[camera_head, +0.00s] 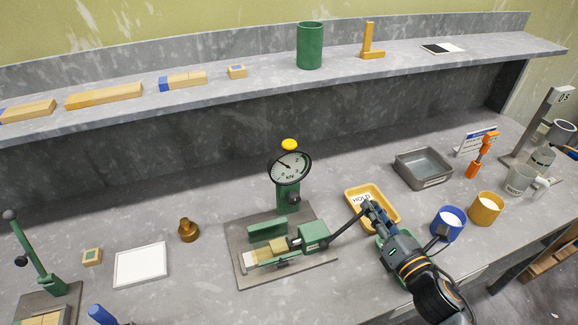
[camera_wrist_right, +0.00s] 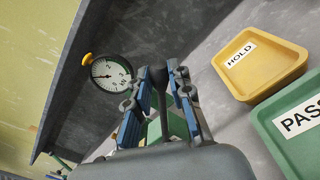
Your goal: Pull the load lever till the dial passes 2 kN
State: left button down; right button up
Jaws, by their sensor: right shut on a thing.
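The green press (camera_head: 288,195) stands on a grey base plate mid-bench. Its round white kN dial (camera_head: 289,167) faces me, and also shows in the right wrist view (camera_wrist_right: 112,75). In the head view the needle points to the upper left, away from the 2; the exact reading is too small to tell. The dark load lever (camera_head: 342,230) slants up and right from the green press body (camera_head: 313,235). My right gripper (camera_head: 368,205) is shut on the lever's end; the lever (camera_wrist_right: 177,88) runs between its fingers in the wrist view. My left gripper is not in view.
A yellow HOLD tray (camera_head: 386,196) and a green PASS tray (camera_wrist_right: 292,122) lie close to my right gripper. Blue (camera_head: 447,230) and yellow (camera_head: 485,208) cups stand to its right. A second lever device (camera_head: 36,255) stands at far left. A shelf (camera_head: 220,82) runs behind.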

jog(key=shift+w+d+f+b, duration=0.15)
jog(key=shift+d+f+b, duration=0.3)
jog(key=shift+f, duration=0.15)
jog(key=shift+w+d+f+b, duration=0.15)
jog(key=shift+d+f+b, duration=0.25)
jog(key=shift+f, duration=0.15)
jog(key=shift+o, duration=0.2)
jog(key=shift+w+d+f+b, duration=0.1)
jog(key=shift+d+f+b, duration=0.25)
jog(key=shift+f+b, duration=0.35)
jog(key=shift+w+d+f+b, duration=0.1)
jog(key=shift+d+f+b, duration=0.2)
jog(key=shift+f+b, duration=0.35)
jog(key=shift+d+f, duration=0.1)
jog(key=shift+f, duration=0.5)
jog(key=o, duration=0.9)
jog(key=shift+o, duration=0.2)
jog(key=shift+r, duration=0.1)
